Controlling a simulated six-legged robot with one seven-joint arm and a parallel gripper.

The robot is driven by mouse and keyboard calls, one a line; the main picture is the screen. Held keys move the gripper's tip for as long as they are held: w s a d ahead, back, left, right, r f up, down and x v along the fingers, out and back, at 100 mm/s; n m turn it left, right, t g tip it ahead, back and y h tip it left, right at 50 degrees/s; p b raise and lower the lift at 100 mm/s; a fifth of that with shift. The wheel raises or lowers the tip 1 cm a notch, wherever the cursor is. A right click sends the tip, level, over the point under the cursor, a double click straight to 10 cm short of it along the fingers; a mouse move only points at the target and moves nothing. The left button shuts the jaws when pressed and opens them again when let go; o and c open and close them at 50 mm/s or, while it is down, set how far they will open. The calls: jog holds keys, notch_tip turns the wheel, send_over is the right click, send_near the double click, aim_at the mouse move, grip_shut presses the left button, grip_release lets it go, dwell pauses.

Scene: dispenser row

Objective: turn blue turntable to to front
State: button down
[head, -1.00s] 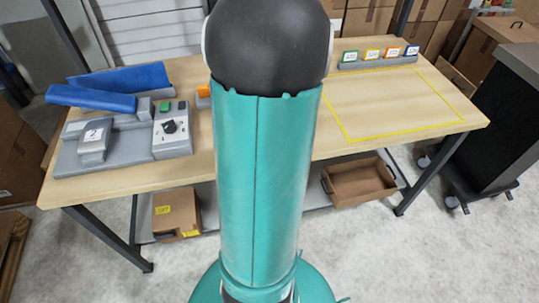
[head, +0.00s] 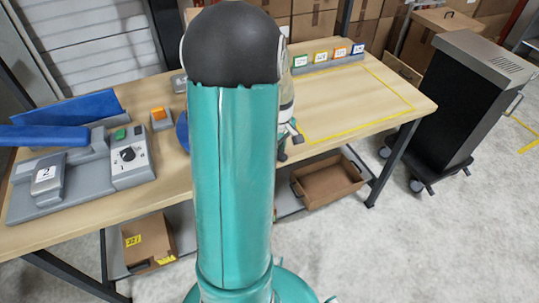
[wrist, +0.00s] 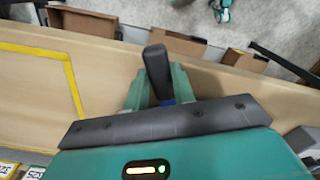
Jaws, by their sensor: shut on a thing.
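A blue rounded edge (head: 182,131), likely the blue turntable, shows beside my arm in the head view; my arm hides the rest. In the wrist view, my gripper (wrist: 159,88) is shut on a dark upright handle (wrist: 157,70). A finger stands on each side of it, over the wooden table. A small patch of blue shows at the handle's foot. In the head view the closed jaws cannot be made out clearly behind my arm.
A grey control unit with a black knob (head: 128,154) and an orange button box (head: 160,117) stand left. A yellow-outlined area (head: 352,100) on the right is bare, with small labelled cards (head: 320,58) behind it. A black cart (head: 458,105) stands right of the table.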

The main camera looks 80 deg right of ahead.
jog(key=d+n, duration=0.1)
jog(key=s+d, duration=0.1)
jog(key=d, duration=0.1)
jog(key=s+d+n, duration=0.1)
jog(key=d, duration=0.1)
jog(key=shift+s+d+n, duration=0.15)
jog(key=shift+n, duration=0.15)
jog(key=shift+s+d+n, duration=0.2)
jog(key=shift+d+n, duration=0.4)
jog(key=shift+d, duration=0.7)
jog(key=c, duration=1.2)
grip_release()
jog(key=shift+d, duration=0.1)
jog(key=shift+o, duration=0.2)
notch_tip(320, 180, up, 14)
jog(key=shift+a, duration=0.2)
